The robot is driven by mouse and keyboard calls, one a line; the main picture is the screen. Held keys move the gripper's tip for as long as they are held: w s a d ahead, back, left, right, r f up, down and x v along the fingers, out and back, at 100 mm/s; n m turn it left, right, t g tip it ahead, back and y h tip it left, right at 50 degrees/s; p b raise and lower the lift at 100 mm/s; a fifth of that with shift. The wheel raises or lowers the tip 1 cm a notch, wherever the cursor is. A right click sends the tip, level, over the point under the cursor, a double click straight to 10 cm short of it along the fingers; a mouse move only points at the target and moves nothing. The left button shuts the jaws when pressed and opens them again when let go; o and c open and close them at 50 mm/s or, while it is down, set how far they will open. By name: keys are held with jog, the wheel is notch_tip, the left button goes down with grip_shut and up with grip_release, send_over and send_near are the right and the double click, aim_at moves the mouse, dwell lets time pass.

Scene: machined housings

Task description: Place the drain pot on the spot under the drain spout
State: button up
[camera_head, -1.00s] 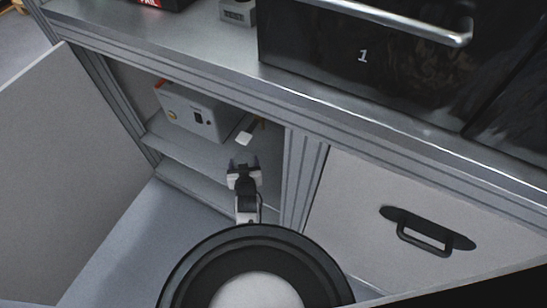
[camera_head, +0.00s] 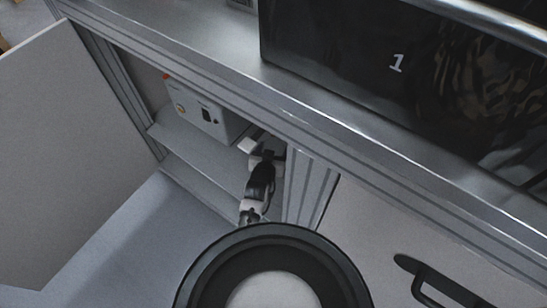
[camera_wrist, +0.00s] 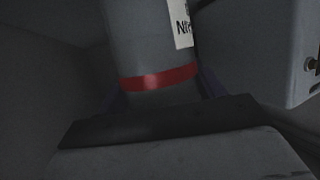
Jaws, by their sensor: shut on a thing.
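My gripper (camera_head: 267,157) is inside the open cabinet bay, near its right post. In the wrist view, it is shut on a grey cylinder (camera_wrist: 150,45) with a red band and a partly visible white label. The cylinder looks upright between the fingers; its top is out of that view. I cannot tell for certain whether it is the drain pot. A small white piece (camera_head: 247,145) shows just beside the gripper in the head view. No drain spout or marked spot can be made out.
A light grey box (camera_head: 199,113) with a black switch stands on the cabinet shelf (camera_head: 187,146), left of my gripper; it is close right of the cylinder in the wrist view (camera_wrist: 280,50). An open door (camera_head: 75,160) stands left. A post (camera_head: 306,190) and the worktop edge (camera_head: 230,85) border the bay.

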jog(key=shift+f, duration=1.9)
jog(key=shift+f+b, duration=0.2)
jog(key=shift+b, duration=0.15)
jog(key=o, duration=1.3)
jog(key=shift+r, duration=0.1)
